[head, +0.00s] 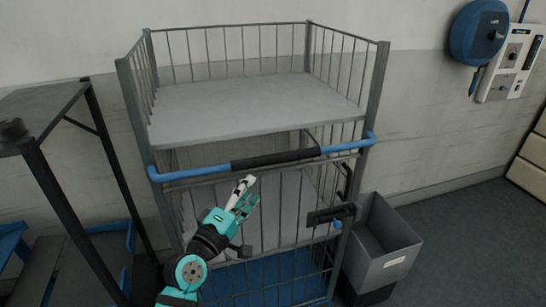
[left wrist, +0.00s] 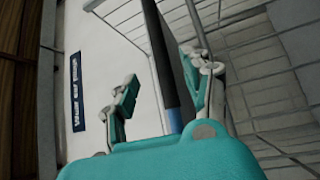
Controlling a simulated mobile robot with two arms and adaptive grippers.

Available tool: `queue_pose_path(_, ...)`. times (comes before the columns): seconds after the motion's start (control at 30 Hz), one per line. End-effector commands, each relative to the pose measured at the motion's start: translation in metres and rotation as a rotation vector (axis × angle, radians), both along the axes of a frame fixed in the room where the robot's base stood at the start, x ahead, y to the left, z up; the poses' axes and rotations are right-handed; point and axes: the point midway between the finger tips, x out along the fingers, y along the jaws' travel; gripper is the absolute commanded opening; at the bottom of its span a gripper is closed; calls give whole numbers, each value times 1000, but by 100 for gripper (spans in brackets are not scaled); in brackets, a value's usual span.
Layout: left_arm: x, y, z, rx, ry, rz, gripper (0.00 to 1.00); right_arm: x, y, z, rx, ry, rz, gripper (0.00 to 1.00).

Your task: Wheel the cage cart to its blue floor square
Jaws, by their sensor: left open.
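The cage cart (head: 258,105) stands upright against the wall, with a grey upper shelf and wire sides. Its blue push bar (head: 190,171) with a black grip (head: 275,160) crosses the front. My left gripper (head: 243,190) is open, just below the black grip in the head view. In the left wrist view the push bar (left wrist: 160,60) shows between the spread fingers of my left gripper (left wrist: 163,92); I cannot tell whether they touch it. A blue surface (head: 265,277) shows through the lower wires; whether it is floor or cart base is unclear. My right gripper is out of view.
A grey bin (head: 385,240) stands close to the cart's right. A dark-framed table (head: 45,105) stands at the left. A blue reel (head: 480,32) and a control box (head: 512,62) hang on the wall. Floor at the right (head: 460,240) is clear.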

Motion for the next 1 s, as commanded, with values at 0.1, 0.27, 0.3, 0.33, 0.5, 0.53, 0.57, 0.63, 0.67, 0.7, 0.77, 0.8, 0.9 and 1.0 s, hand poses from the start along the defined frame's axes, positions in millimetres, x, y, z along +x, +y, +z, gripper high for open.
queue_pose_path(0.1,25,-13,7,0,0,-1,50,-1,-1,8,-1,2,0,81)
queue_pose_path(0.27,56,-30,11,0,0,-1,50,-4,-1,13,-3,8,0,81)
queue_pose_path(0.3,64,-34,12,2,1,-2,50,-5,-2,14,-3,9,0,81)
queue_pose_path(0.33,69,-37,13,3,0,-2,50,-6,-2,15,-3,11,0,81)
queue_pose_path(0.5,95,-50,16,3,0,0,50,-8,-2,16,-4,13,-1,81)
queue_pose_path(0.53,99,-52,16,3,0,-1,50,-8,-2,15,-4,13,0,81)
queue_pose_path(0.57,102,-54,16,3,0,-1,50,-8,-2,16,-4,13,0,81)
queue_pose_path(0.63,108,-56,16,2,0,0,50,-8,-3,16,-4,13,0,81)
queue_pose_path(0.67,109,-57,17,2,0,0,50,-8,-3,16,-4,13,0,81)
queue_pose_path(0.7,112,-58,17,2,0,0,50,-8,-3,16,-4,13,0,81)
queue_pose_path(0.77,113,-59,17,3,1,1,50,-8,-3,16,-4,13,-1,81)
queue_pose_path(0.8,114,-60,17,3,1,1,50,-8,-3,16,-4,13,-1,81)
queue_pose_path(0.9,115,-60,17,3,1,1,50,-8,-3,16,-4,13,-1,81)
queue_pose_path(1.0,115,-60,17,3,1,1,50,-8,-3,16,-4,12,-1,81)
